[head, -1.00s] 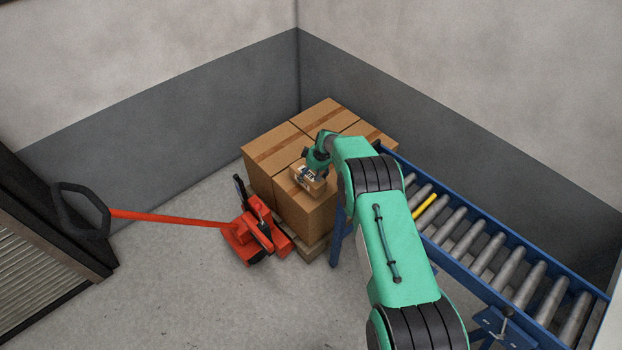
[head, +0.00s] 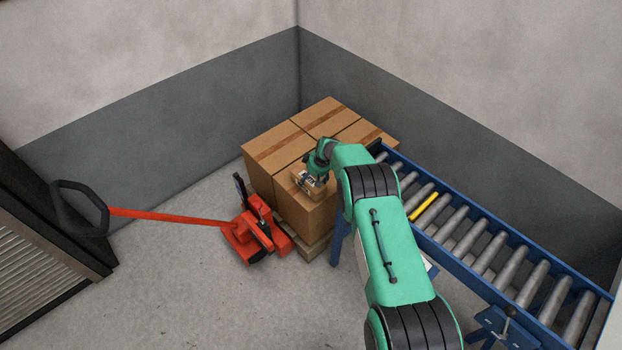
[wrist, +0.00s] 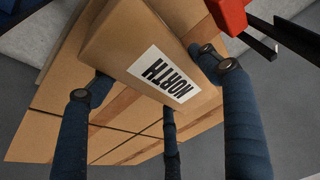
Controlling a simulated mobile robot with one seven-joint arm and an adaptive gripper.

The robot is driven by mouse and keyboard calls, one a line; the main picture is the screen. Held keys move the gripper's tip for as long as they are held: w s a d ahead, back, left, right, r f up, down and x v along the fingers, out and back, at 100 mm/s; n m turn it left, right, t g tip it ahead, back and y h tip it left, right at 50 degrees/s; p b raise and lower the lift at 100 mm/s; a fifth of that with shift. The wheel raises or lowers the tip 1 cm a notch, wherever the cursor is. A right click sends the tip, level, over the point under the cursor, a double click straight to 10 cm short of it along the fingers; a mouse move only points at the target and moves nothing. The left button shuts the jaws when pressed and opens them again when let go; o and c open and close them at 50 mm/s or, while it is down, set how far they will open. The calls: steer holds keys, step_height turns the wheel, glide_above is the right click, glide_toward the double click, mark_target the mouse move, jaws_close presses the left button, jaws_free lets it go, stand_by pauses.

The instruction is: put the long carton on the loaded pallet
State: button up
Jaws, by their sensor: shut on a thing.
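The long carton (wrist: 120,45) is brown with a white label reading NORTH, and it fills the upper middle of the wrist view. My gripper (wrist: 150,95) is shut on it, with dark blue fingers on both sides and one more below. In the head view the carton (head: 307,187) shows small beneath my gripper (head: 314,178), over the near box of the loaded pallet. The pallet (head: 314,247) is wooden and bears several large taped brown boxes (head: 278,150). I cannot tell whether the carton touches the box top under it.
A red pallet jack (head: 255,235) stands at the pallet's left front, its handle (head: 80,205) reaching left. A blue roller conveyor (head: 480,250) with one yellow roller runs along the right. Walls close in behind the boxes. Floor at the front left is clear.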

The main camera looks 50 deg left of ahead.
stand_by(0.3)
steer(key=o, duration=1.5)
steer(key=shift+c, duration=0.2)
steer(key=shift+r, duration=0.1)
steer(key=shift+r, duration=0.4)
steer(key=p+v, duration=0.2)
steer(key=v, duration=0.9)
steer(key=shift+d+p, duration=0.15)
steer(key=shift+p, duration=0.15)
steer(key=shift+w+r, duration=0.1)
steer(key=shift+r, duration=0.1)
